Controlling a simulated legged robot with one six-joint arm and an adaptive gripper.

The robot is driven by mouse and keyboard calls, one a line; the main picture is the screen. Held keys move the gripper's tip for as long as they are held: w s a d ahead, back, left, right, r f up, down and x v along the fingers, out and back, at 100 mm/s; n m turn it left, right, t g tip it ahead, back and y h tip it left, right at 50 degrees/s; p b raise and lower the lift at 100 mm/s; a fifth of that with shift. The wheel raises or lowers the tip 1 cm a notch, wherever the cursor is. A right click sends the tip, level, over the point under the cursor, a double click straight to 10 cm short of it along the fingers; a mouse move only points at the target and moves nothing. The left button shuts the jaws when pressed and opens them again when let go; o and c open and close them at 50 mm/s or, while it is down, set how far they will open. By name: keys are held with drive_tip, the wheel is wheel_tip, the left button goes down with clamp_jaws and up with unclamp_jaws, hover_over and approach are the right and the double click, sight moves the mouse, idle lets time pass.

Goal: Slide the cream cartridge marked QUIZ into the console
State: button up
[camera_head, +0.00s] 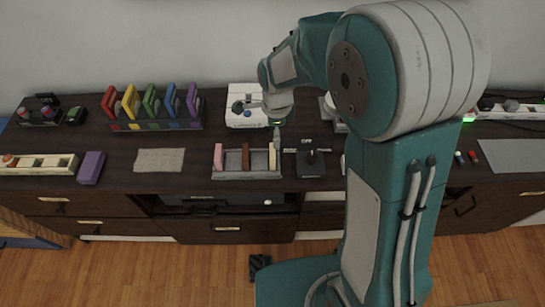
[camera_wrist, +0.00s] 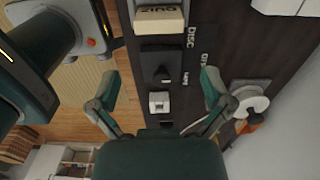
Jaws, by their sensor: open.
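The cream cartridge marked QUIZ (camera_wrist: 158,20) shows at the top edge of the wrist view, partly cut off. In the head view the cream cartridge (camera_head: 272,158) stands at the right end of a grey rack (camera_head: 245,175), beside a brown and a pink one. My gripper (camera_wrist: 160,98) is open and empty, its fingers wide apart, with the cartridge beyond the fingertips. A white console-like box (camera_head: 245,121) sits behind the rack in the head view, partly hidden by my wrist; its slot cannot be made out.
A dark lever device (camera_head: 310,160) stands right of the rack. A colourful row of cartridges (camera_head: 155,125) stands at the back left. A purple box (camera_head: 91,167) and a beige mat (camera_head: 160,160) lie on the left, with bare tabletop between the mat and rack.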

sight(272, 151)
drive_tip(key=shift+f, duration=0.45)
drive_tip(key=f, duration=0.2)
drive_tip(key=a+f, duration=0.1)
drive_tip(key=f, duration=0.2)
drive_tip(key=shift+a+f, duration=0.15)
drive_tip(key=f, duration=0.4)
drive_tip(key=shift+d+f, duration=0.25)
drive_tip(key=shift+d, duration=0.1)
drive_tip(key=shift+f, duration=0.15)
drive_tip(key=shift+a, duration=0.2)
drive_tip(key=shift+c, duration=1.3)
drive_tip(key=c, duration=0.6)
